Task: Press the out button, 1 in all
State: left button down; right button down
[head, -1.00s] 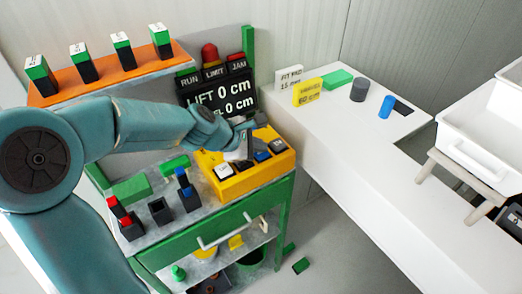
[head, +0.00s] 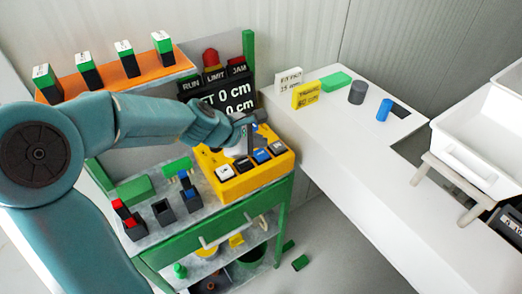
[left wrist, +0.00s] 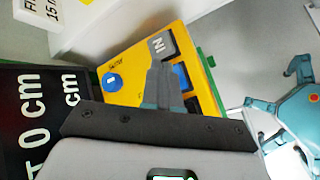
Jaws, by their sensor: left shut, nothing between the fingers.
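The yellow control box (head: 240,187) stands on the bench, with a row of buttons along its front: a white one (head: 224,173), a black one (head: 243,164), a blue one (head: 262,156) and a grey one (head: 277,146). In the left wrist view the grey button (left wrist: 158,45) reads IN, beside the blue button (left wrist: 181,77). I cannot read an OUT label. My left gripper (head: 243,152) is shut and empty over the box, behind the button row. Its fingertips (left wrist: 155,66) show in front of the box in the left wrist view; contact cannot be told. My right gripper is not in view.
A display (head: 232,98) with lift readings stands behind the box, beneath RUN, LIMIT and JAM lamps. A blue knob (left wrist: 112,81) is on the box. An orange shelf (head: 120,85) is at the back left. A white counter (head: 345,150) runs along the right.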

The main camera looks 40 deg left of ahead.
aim_at(258, 155)
pick_arm(q)
notch_tip(258, 155, up, 4)
jog(key=p, duration=0.4)
jog(key=shift+r, duration=0.25)
jog(key=shift+f, duration=0.1)
jog(key=shift+s, duration=0.1)
dwell(0.4)
